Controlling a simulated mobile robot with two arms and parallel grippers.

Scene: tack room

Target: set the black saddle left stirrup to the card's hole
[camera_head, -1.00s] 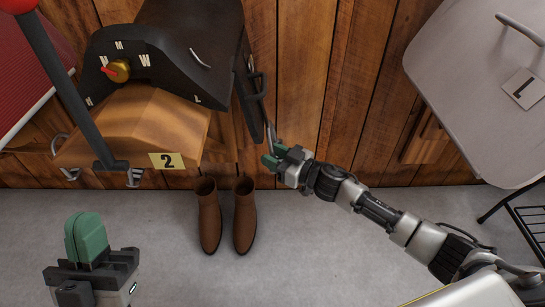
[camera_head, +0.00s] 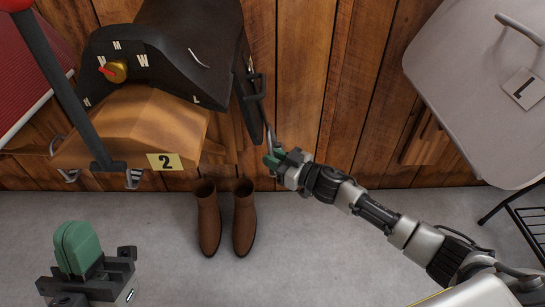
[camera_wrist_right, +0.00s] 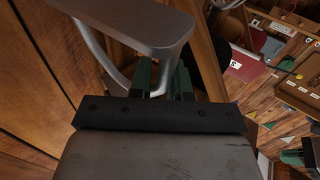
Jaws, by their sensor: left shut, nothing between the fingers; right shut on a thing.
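The black saddle (camera_head: 190,45) sits on a wooden rack (camera_head: 135,125) at the upper left, with its dark flap hanging on the right side. A card reading "2" (camera_head: 165,162) is on the rack's front. A metal stirrup (camera_head: 268,128) hangs below the saddle's right side; it also shows as a grey loop in the right wrist view (camera_wrist_right: 135,22). My right gripper (camera_head: 273,160) is shut on the stirrup, its green fingers (camera_wrist_right: 163,78) at the loop's metal. The strap's holes are too small to tell. My left gripper (camera_head: 77,248) is shut and empty at the lower left.
Brown boots (camera_head: 222,220) stand on the grey floor below the rack. A dark post (camera_head: 65,85) crosses the left side. The middle floor is clear.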

